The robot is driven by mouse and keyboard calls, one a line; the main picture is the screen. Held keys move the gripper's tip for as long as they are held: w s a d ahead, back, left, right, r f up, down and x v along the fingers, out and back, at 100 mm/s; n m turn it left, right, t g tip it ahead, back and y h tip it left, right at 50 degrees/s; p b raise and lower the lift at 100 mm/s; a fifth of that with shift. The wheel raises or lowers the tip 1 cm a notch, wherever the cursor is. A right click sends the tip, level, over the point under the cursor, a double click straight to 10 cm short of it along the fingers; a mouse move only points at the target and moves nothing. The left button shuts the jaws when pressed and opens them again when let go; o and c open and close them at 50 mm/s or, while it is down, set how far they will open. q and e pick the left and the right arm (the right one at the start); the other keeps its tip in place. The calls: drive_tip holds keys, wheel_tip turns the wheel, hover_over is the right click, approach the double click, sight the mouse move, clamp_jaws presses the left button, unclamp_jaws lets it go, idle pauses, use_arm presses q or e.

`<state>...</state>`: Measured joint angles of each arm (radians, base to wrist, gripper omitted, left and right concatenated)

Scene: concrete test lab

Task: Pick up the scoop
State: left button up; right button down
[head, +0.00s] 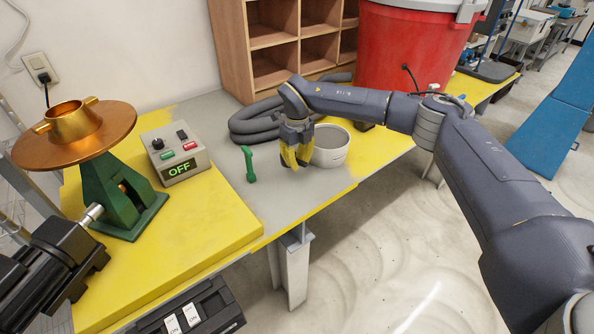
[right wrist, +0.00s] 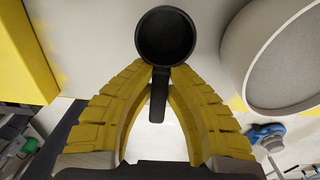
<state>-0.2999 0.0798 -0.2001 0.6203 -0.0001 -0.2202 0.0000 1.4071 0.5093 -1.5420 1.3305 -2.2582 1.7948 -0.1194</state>
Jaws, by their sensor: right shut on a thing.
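The scoop (right wrist: 165,38) is black, with a round cup and a short straight handle, in the right wrist view. My right gripper (right wrist: 160,75) has its yellow fingers shut on the handle, with the cup sticking out past the fingertips. In the head view, my right gripper (head: 296,158) points down over the grey part of the table, just left of a white round container (head: 331,146). The scoop cannot be made out there, so I cannot tell whether it touches the table. My left gripper is not in view.
Behind are a coiled grey hose (head: 255,122), a wooden shelf (head: 232,45) and a red bin (head: 405,50). A control box (head: 176,155) reading OFF and a green stand with copper disc (head: 122,195) are left.

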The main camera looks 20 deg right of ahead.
sight(297, 160)
wheel_tip(297, 160, up, 15)
idle(0.4)
idle(0.5)
drive_tip(key=c, duration=2)
unclamp_jaws()
clamp_jaws()
drive_tip(key=shift+t, duration=0.6)
wheel_tip(297, 160, down, 18)
drive_tip(key=shift+s+f, duration=0.1)
drive_tip(key=shift+s, duration=0.05)
drive_tip(key=shift+f, duration=0.15)
